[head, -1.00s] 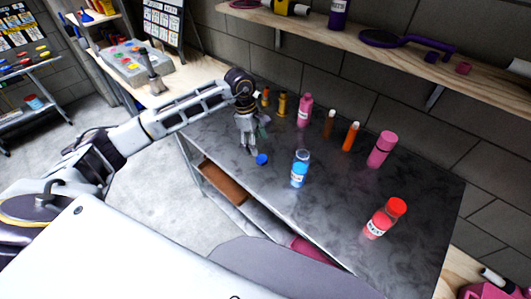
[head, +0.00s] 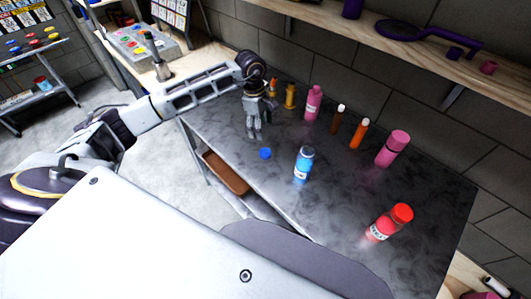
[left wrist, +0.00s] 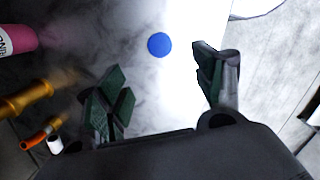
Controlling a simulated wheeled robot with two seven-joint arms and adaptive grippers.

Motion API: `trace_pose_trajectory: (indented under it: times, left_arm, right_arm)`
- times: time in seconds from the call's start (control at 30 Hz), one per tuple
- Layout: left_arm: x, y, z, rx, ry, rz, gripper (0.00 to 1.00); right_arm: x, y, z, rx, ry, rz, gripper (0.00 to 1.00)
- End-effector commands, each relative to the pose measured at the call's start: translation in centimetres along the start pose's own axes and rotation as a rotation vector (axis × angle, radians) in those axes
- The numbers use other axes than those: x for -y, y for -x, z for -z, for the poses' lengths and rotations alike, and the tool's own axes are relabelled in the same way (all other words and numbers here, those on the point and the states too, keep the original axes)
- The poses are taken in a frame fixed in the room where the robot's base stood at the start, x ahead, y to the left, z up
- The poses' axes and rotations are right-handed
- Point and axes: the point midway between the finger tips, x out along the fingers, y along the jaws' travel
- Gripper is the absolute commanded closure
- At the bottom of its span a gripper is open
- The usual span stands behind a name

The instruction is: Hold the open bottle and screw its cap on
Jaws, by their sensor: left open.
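My left gripper (head: 254,137) is above the table, just behind and left of the cap, and touches neither thing. In the left wrist view the fingers (left wrist: 163,88) are wide apart with nothing between them, and the blue cap (left wrist: 158,44) shows beyond their tips. My right gripper is out of view.
Pink bottles (head: 313,103), orange bottles (head: 358,133) and amber bottles (head: 290,96) stand along the table's back. A red-capped bottle (head: 388,222) is at the right. The table (head: 335,215) is clear between it and the blue bottle. A wooden shelf (head: 420,55) overhangs behind.

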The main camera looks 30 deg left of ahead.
Motion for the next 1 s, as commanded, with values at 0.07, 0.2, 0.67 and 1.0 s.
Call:
trace_pose_trajectory:
  times: [0.07,0.2,0.67,1.0]
  left_arm:
    - [0.1,-0.5,0.0,0.000,0.000,0.002,0.31]
    - [0.1,-2.0,0.0,0.000,0.001,0.003,0.31]
    - [0.0,-7.6,-0.1,0.001,0.001,0.001,0.31]
    - [0.0,-8.3,0.0,0.000,0.000,0.000,0.31]
  right_arm:
    - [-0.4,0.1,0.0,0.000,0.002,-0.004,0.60]
    - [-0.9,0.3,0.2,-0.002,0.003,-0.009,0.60]
    - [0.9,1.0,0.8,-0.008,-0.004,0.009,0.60]
    - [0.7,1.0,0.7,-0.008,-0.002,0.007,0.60]
